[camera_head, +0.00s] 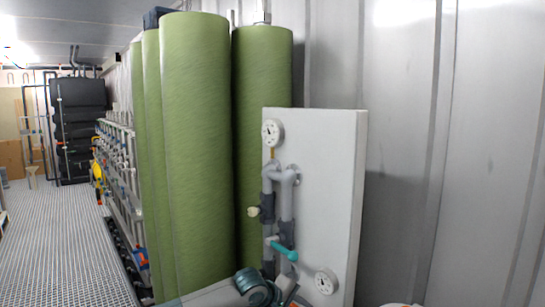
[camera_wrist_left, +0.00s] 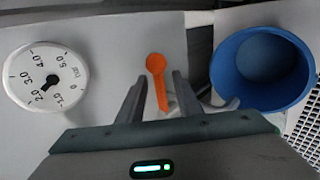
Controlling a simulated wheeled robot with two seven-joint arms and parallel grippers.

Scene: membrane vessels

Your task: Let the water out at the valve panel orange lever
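The orange lever (camera_wrist_left: 157,78) shows in the left wrist view against the pale panel, its round end up and its narrow arm pointing down. My left gripper (camera_wrist_left: 158,98) is open, with one dark finger on each side of the lever's lower part. I cannot tell whether a finger touches it. In the head view the white valve panel (camera_head: 335,170) stands at centre right with grey pipes and a teal lever (camera_head: 284,250). My left arm covers the panel's lower part there, and the gripper's fingers are hidden. My right gripper is not in view.
In the left wrist view a white gauge (camera_wrist_left: 46,78) is left of the lever and a blue cup-like vessel (camera_wrist_left: 262,68) is right of it. Tall green cylinders (camera_head: 195,150) stand left of the panel. Grated floor (camera_head: 55,240) is open at the left.

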